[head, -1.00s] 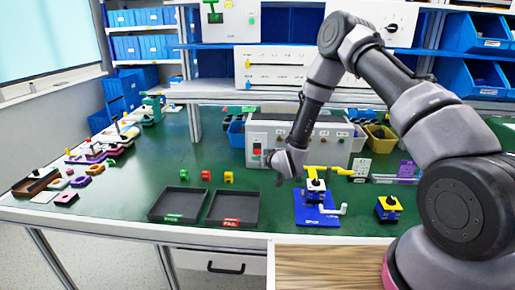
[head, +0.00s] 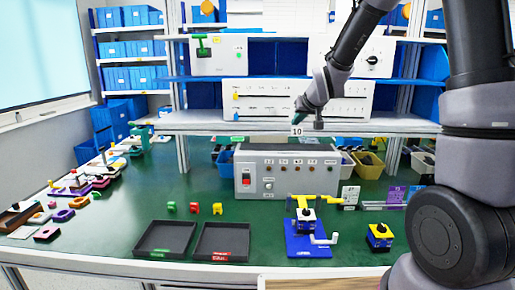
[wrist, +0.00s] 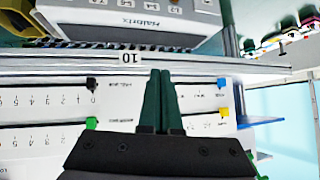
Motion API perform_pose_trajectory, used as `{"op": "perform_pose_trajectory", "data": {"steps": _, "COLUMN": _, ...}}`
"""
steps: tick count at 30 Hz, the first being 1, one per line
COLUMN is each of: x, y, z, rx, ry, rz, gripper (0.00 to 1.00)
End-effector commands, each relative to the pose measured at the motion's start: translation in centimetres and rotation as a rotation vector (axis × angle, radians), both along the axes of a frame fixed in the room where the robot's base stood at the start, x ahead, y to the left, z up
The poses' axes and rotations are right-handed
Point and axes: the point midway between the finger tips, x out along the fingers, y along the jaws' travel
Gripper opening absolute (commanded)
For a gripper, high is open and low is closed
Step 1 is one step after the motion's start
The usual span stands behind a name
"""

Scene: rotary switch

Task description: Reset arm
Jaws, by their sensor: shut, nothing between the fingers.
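My gripper (head: 298,116) is shut and empty, held up in front of the slider panel (head: 330,107), close to the shelf edge with the "10" label. In the wrist view my gripper (wrist: 161,72) shows two dark green fingers pressed together over that shelf edge and the panel (wrist: 60,110). The white panel with a black rotary knob (head: 372,60) stands on the upper shelf at the right, partly hidden by my arm. The grey control box (head: 285,170), with a red switch and several buttons, stands on the green table below my gripper.
Two dark trays (head: 165,239) lie at the table's front, with small red and yellow pieces behind them. A blue fixture (head: 303,240) with a yellow lever stands right of them. Several coloured parts line the left edge.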

Motion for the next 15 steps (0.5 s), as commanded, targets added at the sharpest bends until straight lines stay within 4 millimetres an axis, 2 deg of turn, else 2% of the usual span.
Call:
{"op": "perform_pose_trajectory", "data": {"steps": 1, "x": -1.4, "y": -1.4, "z": 2.2, "rx": 0.004, "ry": 0.008, "rz": -0.029, "gripper": 0.00}}
{"op": "perform_pose_trajectory", "data": {"steps": 6, "x": -7.2, "y": -5.4, "z": 7.0, "rx": 0.029, "ry": 0.082, "rz": -0.120, "gripper": 0.00}}
{"op": "perform_pose_trajectory", "data": {"steps": 11, "x": -13.8, "y": -8.3, "z": 10.4, "rx": 0.073, "ry": 0.149, "rz": -0.200, "gripper": 0.00}}
{"op": "perform_pose_trajectory", "data": {"steps": 15, "x": -20.0, "y": -10.0, "z": 12.2, "rx": 0.127, "ry": 0.213, "rz": -0.260, "gripper": 0.00}}
